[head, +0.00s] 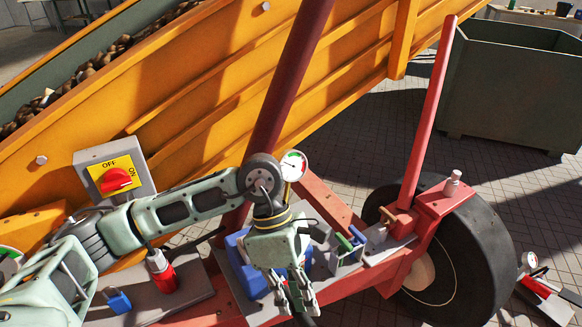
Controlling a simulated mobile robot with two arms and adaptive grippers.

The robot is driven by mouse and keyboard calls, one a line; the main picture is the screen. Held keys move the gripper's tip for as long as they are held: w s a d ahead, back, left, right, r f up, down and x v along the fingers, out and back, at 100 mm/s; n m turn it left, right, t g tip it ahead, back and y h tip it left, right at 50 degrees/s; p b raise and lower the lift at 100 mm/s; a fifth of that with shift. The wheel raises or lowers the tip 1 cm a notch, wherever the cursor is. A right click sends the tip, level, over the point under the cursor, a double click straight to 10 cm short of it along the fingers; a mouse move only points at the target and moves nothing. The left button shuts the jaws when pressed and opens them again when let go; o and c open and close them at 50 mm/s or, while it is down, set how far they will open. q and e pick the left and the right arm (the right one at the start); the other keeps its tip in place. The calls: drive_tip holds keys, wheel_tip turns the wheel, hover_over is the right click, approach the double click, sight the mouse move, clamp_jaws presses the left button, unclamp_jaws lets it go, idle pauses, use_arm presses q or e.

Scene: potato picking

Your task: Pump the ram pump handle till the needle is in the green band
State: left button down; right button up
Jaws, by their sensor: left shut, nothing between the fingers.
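The pump handle (429,110) is a long red bar. It stands nearly upright, its top tilted right, rising from a socket on the grey pump block (377,238) beside the wheel. A round gauge (293,165) with a white face and red and green bands sits left of the handle, just behind my left wrist; the needle is too small to read surely. My left gripper (298,306) points down in front of the red frame, below the gauge and left of the handle. It is shut and empty, apart from the handle. My right gripper is out of view.
An orange conveyor (200,95) with potatoes fills the back. A black tyre (470,250) stands right of the pump. A switch box (115,170), a red-and-white bottle (160,270) and a blue padlock (119,302) are at left. A green bin (505,85) stands back right.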

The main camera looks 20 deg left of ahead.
use_arm(q)
drive_tip(key=shift+f, duration=0.2)
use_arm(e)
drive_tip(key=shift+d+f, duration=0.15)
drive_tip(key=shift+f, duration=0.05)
use_arm(q)
drive_tip(key=shift+s+d+f+b, duration=0.1)
drive_tip(key=shift+f+b, duration=0.5)
drive_tip(key=shift+b, duration=0.25)
drive_tip(key=shift+p+v, duration=0.7)
drive_tip(key=shift+v, duration=0.7)
drive_tip(key=d+p+v, duration=0.1)
drive_tip(key=p+v, duration=0.1)
drive_tip(key=v, duration=0.5)
drive_tip(key=shift+s+r+p, duration=0.3)
drive_tip(key=shift+r+p, duration=0.05)
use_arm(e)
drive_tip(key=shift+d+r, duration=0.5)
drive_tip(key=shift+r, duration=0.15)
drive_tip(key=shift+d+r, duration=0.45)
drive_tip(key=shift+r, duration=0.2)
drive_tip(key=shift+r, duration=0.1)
